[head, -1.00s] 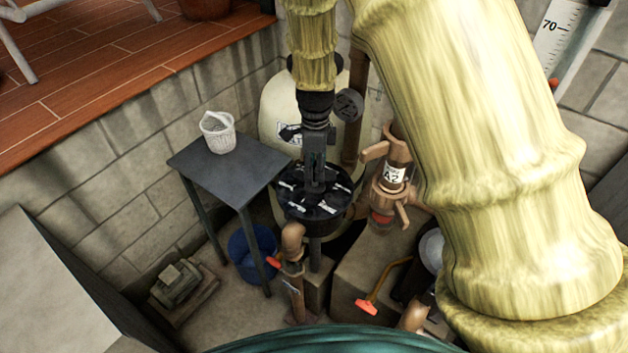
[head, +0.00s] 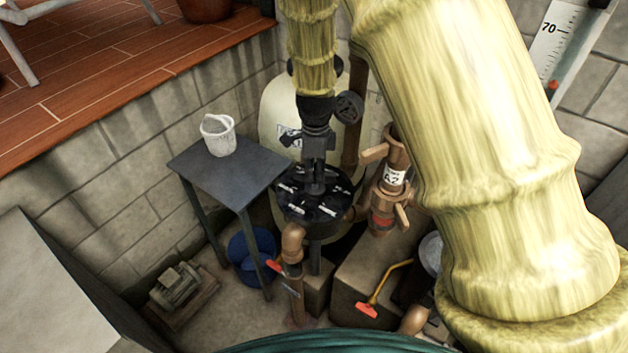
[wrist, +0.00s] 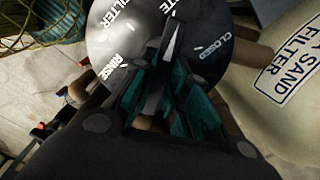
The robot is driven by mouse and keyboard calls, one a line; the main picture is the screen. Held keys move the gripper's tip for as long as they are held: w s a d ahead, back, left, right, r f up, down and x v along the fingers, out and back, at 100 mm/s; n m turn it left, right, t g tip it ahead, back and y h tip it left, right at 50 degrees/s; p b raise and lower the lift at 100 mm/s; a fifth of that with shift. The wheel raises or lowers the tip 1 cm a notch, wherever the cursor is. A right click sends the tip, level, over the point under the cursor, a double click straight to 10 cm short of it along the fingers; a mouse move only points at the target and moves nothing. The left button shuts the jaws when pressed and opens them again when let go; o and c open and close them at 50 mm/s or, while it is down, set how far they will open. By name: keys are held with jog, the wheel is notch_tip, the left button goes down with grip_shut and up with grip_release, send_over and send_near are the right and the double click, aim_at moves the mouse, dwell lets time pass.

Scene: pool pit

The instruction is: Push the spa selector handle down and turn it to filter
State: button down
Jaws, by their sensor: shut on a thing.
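The spa selector is a round black valve head (head: 330,208) with white marks, below my gripper in the head view. In the wrist view its dial (wrist: 107,42) carries the words FILTER, RINSE and CLOSED, and one word cut off to "TE". My gripper (head: 316,184) points down at the dial's middle. In the wrist view my gripper (wrist: 163,82), with teal pads, is shut on the dark handle (wrist: 173,42). The handle's visible end lies between the cut-off word and CLOSED, away from FILTER. Its lower part is hidden by the fingers. I cannot tell how far it is pressed.
A cream sand filter tank (head: 277,112) stands behind the valve. Brown pipes (head: 293,243) and a brown valve labelled A2 (head: 391,190) are close by. A grey table (head: 222,178) with a white basket (head: 218,135) is to the left, a blue bucket (head: 252,246) below it.

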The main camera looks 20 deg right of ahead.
jog(key=shift+f, duration=0.5)
dwell(0.4)
jog(key=shift+s, duration=0.1)
jog(key=shift+r+n+p, duration=0.1)
jog(key=shift+n+p, duration=0.3)
jog(key=shift+n, duration=0.8)
jog(key=n+p, duration=0.1)
jog(key=n, duration=0.2)
jog(key=shift+n, duration=0.3)
jog(key=n+p, duration=0.1)
jog(key=n, duration=0.5)
jog(key=c, duration=1.3)
grip_release()
